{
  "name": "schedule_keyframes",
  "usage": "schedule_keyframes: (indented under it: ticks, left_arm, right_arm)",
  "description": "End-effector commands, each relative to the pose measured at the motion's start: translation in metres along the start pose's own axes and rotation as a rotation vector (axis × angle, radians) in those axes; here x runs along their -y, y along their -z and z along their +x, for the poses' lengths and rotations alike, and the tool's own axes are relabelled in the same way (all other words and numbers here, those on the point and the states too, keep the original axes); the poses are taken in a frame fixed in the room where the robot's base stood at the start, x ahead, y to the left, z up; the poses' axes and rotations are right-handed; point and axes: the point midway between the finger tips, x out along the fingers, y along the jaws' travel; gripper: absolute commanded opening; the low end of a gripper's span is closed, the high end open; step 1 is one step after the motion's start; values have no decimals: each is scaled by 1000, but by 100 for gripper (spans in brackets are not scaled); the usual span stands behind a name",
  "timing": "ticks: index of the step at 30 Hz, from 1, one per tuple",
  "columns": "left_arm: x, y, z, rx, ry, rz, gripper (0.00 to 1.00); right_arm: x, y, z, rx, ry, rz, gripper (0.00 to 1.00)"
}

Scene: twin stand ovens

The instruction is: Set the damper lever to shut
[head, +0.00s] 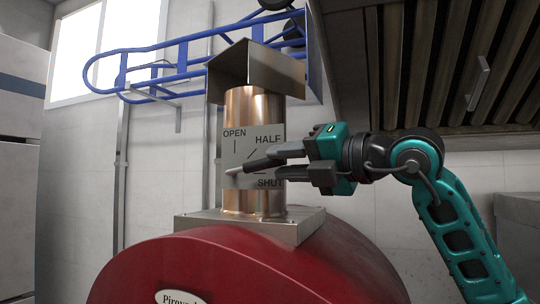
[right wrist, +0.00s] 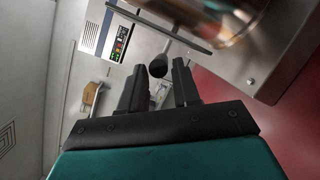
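The damper plate (head: 236,154) on the copper flue pipe (head: 254,104) is marked OPEN, HALF and SHUT. The damper lever (head: 258,164) has a thin metal rod and a dark grip. It points right and slightly up, between the HALF and SHUT marks. My right gripper (head: 280,162) reaches in from the right with its fingers apart, one above and one below the lever's end. In the right wrist view the lever's dark grip (right wrist: 158,68) shows between the two open fingertips (right wrist: 159,78). Contact cannot be told. My left gripper is not in view.
The red oven dome (head: 240,270) lies below the flue, with a metal base plate (head: 250,225) around the pipe. A metal cowl (head: 258,66) tops the pipe. A blue rack (head: 150,50) hangs on the wall behind. A slatted hood (head: 450,60) overhangs the right side.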

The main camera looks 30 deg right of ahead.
Motion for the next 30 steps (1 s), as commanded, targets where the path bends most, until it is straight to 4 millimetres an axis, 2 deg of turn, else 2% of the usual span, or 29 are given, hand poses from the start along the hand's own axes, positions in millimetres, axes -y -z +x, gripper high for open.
schedule_keyframes:
  ticks: [3, 7, 18, 28, 30]
  left_arm:
    - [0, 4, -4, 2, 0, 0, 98]
    - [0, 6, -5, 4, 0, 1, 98]
    - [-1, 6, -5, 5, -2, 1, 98]
    - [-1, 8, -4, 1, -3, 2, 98]
    - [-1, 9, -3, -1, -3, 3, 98]
  right_arm:
    - [-2, -1, 18, -1, -1, 1, 32]
    - [-1, 0, 30, -1, 0, 0, 32]
    - [0, 0, 35, 1, 0, -1, 32]
    - [0, 0, 35, 1, 0, -1, 0]
    - [0, 0, 35, 1, 0, -1, 0]
